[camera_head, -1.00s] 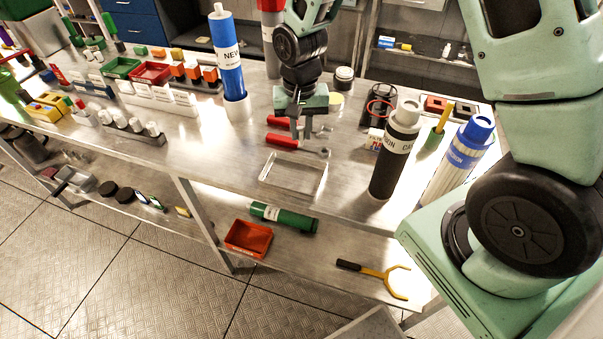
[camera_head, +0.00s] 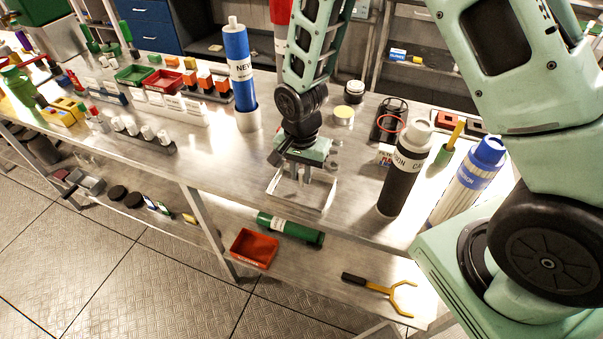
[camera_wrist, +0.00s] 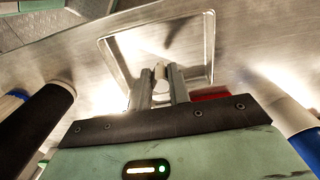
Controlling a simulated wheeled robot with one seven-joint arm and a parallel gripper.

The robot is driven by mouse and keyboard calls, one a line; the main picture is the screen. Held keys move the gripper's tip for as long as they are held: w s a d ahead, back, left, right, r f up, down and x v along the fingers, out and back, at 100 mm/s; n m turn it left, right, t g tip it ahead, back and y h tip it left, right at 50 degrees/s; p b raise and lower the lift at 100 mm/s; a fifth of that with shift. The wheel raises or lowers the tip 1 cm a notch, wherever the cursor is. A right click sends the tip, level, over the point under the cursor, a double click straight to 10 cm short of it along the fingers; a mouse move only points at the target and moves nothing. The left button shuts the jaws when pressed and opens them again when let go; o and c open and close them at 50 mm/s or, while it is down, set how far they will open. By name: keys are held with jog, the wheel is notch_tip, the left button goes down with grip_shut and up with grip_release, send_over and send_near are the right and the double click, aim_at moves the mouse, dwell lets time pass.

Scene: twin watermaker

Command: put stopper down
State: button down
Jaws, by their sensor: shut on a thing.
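My gripper (camera_head: 303,178) points down over the clear-walled metal tray (camera_head: 297,206) near the bench's front edge. In the wrist view my gripper (camera_wrist: 161,82) is shut on a small pale stopper (camera_wrist: 160,71), whose tip shows between the fingertips. The stopper is hidden or too small to make out in the head view. The wrist view shows the tray's rim (camera_wrist: 104,62) ahead of the fingertips, with its bare floor inside and a dark shadow on it. I cannot tell how far the stopper is above the tray.
A black cylinder (camera_head: 404,175) and a white, blue-capped cylinder (camera_head: 466,185) stand right of the tray. A blue cylinder (camera_head: 238,65) stands to the left. A red item (camera_wrist: 210,96) lies behind my gripper. The bench between tray and left-hand bottles is clear.

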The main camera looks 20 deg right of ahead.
jog(key=shift+f, duration=0.7)
jog(key=shift+f, duration=0.15)
jog(key=c, duration=1.3)
grip_release()
